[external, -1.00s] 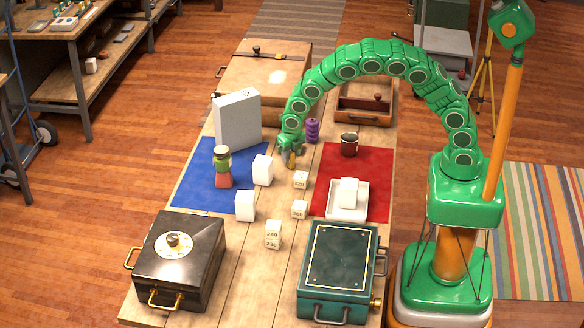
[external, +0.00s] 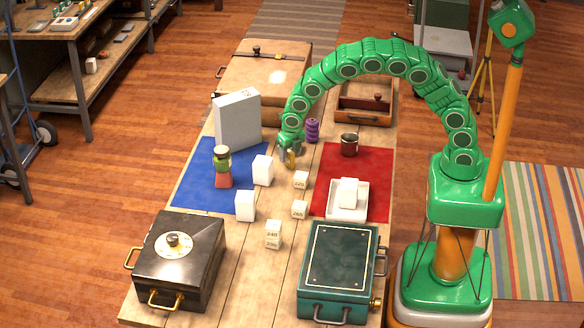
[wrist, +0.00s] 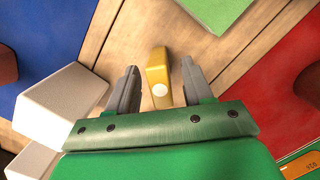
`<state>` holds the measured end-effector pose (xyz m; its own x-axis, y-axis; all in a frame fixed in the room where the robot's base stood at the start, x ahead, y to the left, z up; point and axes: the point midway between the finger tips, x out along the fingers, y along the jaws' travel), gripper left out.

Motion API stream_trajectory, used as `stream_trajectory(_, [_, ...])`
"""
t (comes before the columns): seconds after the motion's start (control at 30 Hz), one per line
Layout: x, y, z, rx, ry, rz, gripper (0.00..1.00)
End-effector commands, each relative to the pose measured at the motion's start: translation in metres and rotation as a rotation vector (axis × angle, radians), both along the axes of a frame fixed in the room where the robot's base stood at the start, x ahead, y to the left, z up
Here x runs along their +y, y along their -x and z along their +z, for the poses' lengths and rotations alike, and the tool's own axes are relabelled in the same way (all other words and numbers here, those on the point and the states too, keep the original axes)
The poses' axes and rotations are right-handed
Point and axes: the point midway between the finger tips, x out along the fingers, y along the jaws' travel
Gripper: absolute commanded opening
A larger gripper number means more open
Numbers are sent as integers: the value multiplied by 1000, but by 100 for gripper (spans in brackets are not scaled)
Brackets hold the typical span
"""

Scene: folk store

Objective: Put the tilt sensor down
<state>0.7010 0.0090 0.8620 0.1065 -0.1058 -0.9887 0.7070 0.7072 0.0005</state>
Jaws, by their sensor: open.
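A small yellow block-like piece with a white round spot, which I take as the tilt sensor (wrist: 158,75), stands on the bare wood between the blue and red mats. In the external view it shows as a small yellow upright piece (external: 290,159) just below my gripper (external: 287,143). In the wrist view my gripper (wrist: 160,82) is open, with one grey finger on each side of the piece. Gaps show between the piece and both fingers. Its near lower end is partly hidden by the green gripper body.
A purple spool (external: 312,130) is close on the right. Numbered cubes (external: 300,180) stand nearer the front. A dark mug (external: 349,144) stands on the red mat (external: 375,175).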

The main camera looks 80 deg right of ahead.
Motion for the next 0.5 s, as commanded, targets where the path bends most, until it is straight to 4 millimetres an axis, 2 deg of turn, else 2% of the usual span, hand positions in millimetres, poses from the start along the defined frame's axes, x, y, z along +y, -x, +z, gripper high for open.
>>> stream_trajectory(0.5, [10,9,86,-2,-2,0,51])
